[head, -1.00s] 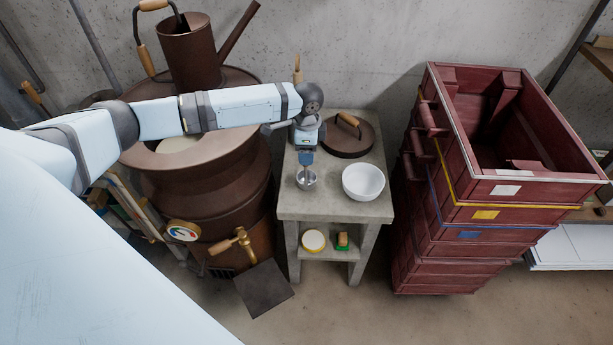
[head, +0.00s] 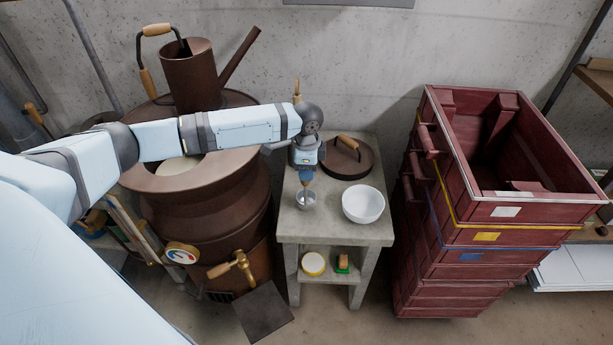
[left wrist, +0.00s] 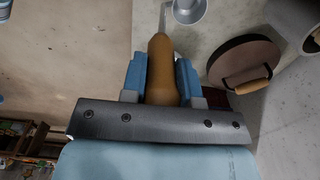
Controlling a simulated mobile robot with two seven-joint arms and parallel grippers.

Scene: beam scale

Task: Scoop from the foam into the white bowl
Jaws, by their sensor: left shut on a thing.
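My left gripper (head: 307,172) is shut on the wooden handle of a metal ladle (left wrist: 163,70). The ladle hangs down, its small metal cup (head: 305,201) over the grey table, left of the white bowl (head: 363,205). I cannot tell whether the cup touches the tabletop or what is in it. The cup also shows at the top of the left wrist view (left wrist: 188,8). The bowl stands upright and looks empty. Pale foam (head: 178,166) shows in the opening of the brown vessel at left, partly hidden by my left arm. My right gripper is out of view.
The grey table (head: 335,237) also holds a round brown lid (head: 349,160) with a wooden handle behind the bowl. The large brown vessel (head: 225,205) stands close at left. Stacked red crates (head: 500,235) stand at right. A brush and a round tin sit on the lower shelf.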

